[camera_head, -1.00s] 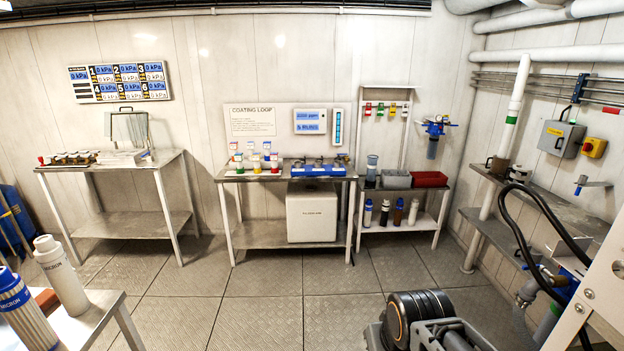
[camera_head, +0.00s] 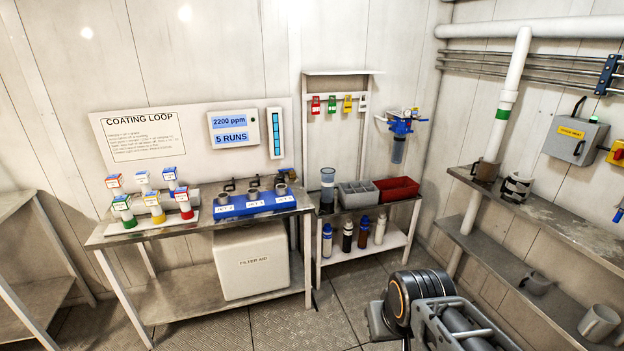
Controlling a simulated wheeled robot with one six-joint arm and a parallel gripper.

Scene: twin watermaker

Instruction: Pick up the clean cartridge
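Several upright cartridges stand in a row on the lower shelf of the small stand, in the middle of the head view. My arm shows folded at the bottom right, apart from the stand. My gripper's fingertips do not show.
The stand's top holds a clear cylinder (camera_head: 327,188), a grey bin (camera_head: 358,195) and a red bin (camera_head: 396,189). A bench on the left carries coloured-cap bottles and a blue rack (camera_head: 256,204), with a white box (camera_head: 252,262) below. Wall shelves (camera_head: 560,222) line the right. Floor before the stand is open.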

